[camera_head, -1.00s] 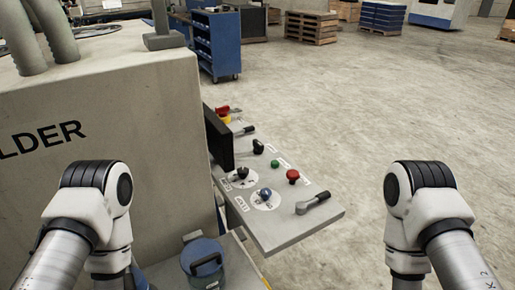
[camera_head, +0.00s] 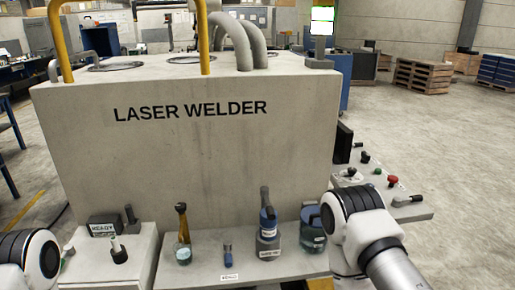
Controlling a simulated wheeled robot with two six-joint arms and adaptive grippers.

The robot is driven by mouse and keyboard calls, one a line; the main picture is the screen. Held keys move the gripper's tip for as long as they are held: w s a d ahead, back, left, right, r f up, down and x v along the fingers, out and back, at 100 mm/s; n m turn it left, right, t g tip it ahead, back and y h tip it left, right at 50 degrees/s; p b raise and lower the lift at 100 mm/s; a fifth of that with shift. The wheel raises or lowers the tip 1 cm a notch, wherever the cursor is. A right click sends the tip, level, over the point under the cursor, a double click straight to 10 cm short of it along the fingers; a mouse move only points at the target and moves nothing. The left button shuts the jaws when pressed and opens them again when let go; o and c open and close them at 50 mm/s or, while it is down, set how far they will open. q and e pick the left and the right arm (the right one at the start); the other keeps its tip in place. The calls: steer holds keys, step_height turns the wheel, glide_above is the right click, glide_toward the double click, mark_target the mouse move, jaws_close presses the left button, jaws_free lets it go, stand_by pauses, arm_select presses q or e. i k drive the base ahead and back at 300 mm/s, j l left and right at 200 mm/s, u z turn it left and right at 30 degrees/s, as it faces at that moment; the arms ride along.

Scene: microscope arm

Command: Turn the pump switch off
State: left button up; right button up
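I cannot tell for sure which control is the pump switch, as the small labels are too small to read. A small blue switch (camera_head: 228,254) stands on the front shelf of the laser welder (camera_head: 180,150), above a white label (camera_head: 229,277). A black-based toggle with a pale lever (camera_head: 117,249) stands on the pale block at left. The side panel (camera_head: 418,212) at right carries several knobs, a red button (camera_head: 392,180) and a black-handled lever (camera_head: 407,200). Only white-and-black links of my arms show, at lower left and lower right; both grippers are outside the view.
A box reading "READY" (camera_head: 103,226) sits on the left block. A glass with an amber-topped tool (camera_head: 183,250), a blue-grey bottle (camera_head: 269,240) and a blue-lidded jar (camera_head: 312,235) stand on the shelf. Open floor (camera_head: 455,150) lies to the right.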

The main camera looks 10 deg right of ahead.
mark_target(365, 159)
steer(key=i+l+u, duration=0.1)
steer(key=l+u, duration=0.25)
steer(key=l, duration=0.7)
steer(key=l+u, duration=0.35)
steer(key=l, duration=0.65)
steer(key=k+l+u, duration=0.1)
steer(key=l+u, duration=0.25)
steer(key=l, duration=0.7)
